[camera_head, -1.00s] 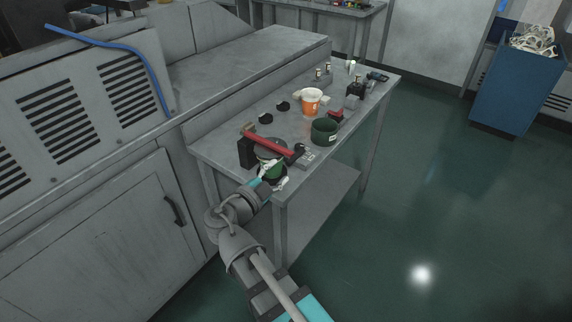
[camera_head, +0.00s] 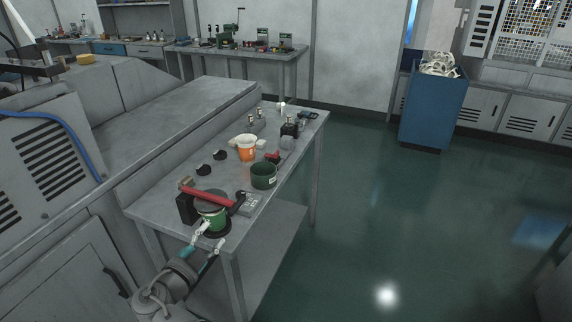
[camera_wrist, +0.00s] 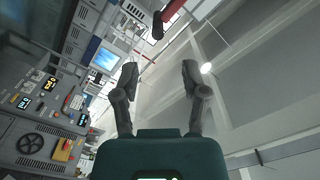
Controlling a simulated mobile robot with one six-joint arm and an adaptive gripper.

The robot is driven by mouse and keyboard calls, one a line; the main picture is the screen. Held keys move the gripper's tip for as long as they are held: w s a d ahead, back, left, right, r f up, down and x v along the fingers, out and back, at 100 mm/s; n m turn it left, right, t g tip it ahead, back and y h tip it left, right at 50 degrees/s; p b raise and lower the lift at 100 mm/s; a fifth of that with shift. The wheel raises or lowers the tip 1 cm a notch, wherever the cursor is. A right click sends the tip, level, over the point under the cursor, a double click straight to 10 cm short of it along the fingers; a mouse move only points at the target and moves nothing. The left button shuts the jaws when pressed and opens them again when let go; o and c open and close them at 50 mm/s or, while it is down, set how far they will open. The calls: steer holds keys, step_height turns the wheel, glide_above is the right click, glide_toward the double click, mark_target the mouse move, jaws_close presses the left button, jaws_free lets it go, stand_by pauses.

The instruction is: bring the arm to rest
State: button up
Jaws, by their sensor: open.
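In the wrist view my gripper (camera_wrist: 160,75) is also open and empty, facing the ceiling and a wall of equipment. The red tool shows in part at the top of that view. Whether a finger touches the green container (camera_head: 211,217) cannot be told.
On the table stand a dark green cup (camera_head: 264,177), an orange cup (camera_head: 247,154), a black block (camera_head: 187,208) and small parts. A long grey machine (camera_head: 190,100) lies along the left. A blue bin (camera_head: 433,110) stands at the back right. The floor to the right is clear.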

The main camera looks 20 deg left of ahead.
steer(key=w+d+f+n+g+h, duration=0.1)
steer(key=w+d+f+g+h, duration=0.3)
steer(key=w+d, duration=0.65)
steer(key=w+d+f+n+g+h, duration=0.2)
steer(key=w+d+f+g, duration=0.4)
steer(key=d, duration=0.7)
steer(key=w+d+f+n+g, duration=0.25)
steer(key=d+f+g, duration=0.2)
steer(key=d, duration=0.95)
steer(key=s+d+f+n+g+y, duration=0.1)
steer(key=d+f+n+g+y, duration=0.15)
steer(key=d, duration=0.55)
steer(key=s+d+f+n+g+y, duration=0.15)
steer(key=d+y, duration=0.25)
steer(key=d, duration=0.4)
step_height(320, 180, up, 13)
steer(key=p, duration=1.3)
steer(key=shift+w+a, duration=0.25)
steer(key=shift+w, duration=0.05)
steer(key=shift+t+h, duration=0.25)
